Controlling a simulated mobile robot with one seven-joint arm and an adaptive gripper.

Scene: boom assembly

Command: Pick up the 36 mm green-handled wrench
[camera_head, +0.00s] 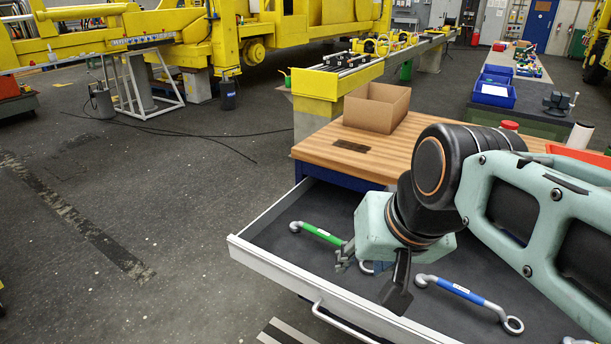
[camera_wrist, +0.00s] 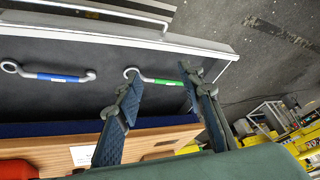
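The green-handled wrench (camera_head: 318,233) lies in the open drawer (camera_head: 270,262), towards its left side. Its hooked left end shows, and its other end is partly hidden behind my gripper in the head view. In the wrist view the green handle (camera_wrist: 168,82) appears between my two fingers, with its ring end near the left fingertip and its other end near the right one. My gripper (camera_head: 372,281) is open and empty, and it appears to be above the drawer floor. The exact height is hard to tell. A blue-handled wrench (camera_head: 462,292) lies to the right in the same drawer.
The wooden worktop (camera_head: 325,147) stands behind the drawer, with a cardboard box (camera_head: 376,108) on it. The drawer's front wall and handle (camera_head: 340,325) lie on the near side. Part of another metal end shows at the drawer's lower right. Open floor lies to the left.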

